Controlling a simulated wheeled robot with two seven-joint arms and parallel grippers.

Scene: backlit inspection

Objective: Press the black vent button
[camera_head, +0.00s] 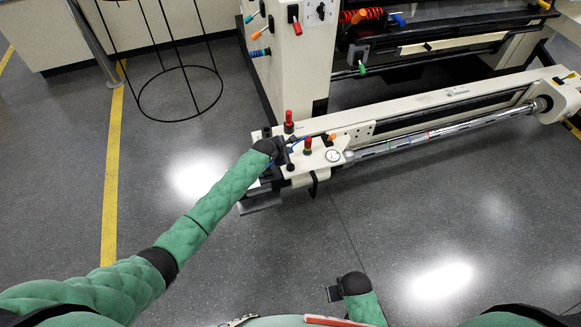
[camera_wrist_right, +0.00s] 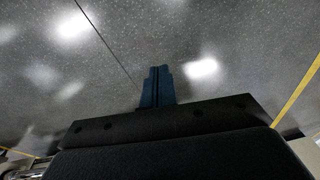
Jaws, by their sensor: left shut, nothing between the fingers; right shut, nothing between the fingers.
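My left arm reaches from the lower left to the near end of the long cream machine beam (camera_head: 440,105). My left gripper (camera_head: 294,140) is shut and empty, over the controls at that end. A small black knob (camera_head: 291,167) shows just below it, and another dark knob (camera_head: 266,131) stands behind my wrist. I cannot tell which one is the vent button, nor whether the gripper touches anything. My right gripper (camera_head: 333,294) is low in the head view, over bare floor. In the right wrist view its blue fingers (camera_wrist_right: 157,86) are shut and empty.
Two red-topped knobs (camera_head: 289,121) (camera_head: 308,145), an orange knob (camera_head: 332,137) and a round gauge (camera_head: 333,155) crowd the same beam end. A metal roller (camera_head: 440,133) runs along the beam. A black wire stand (camera_head: 181,93) stands at the back left. The front floor is clear.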

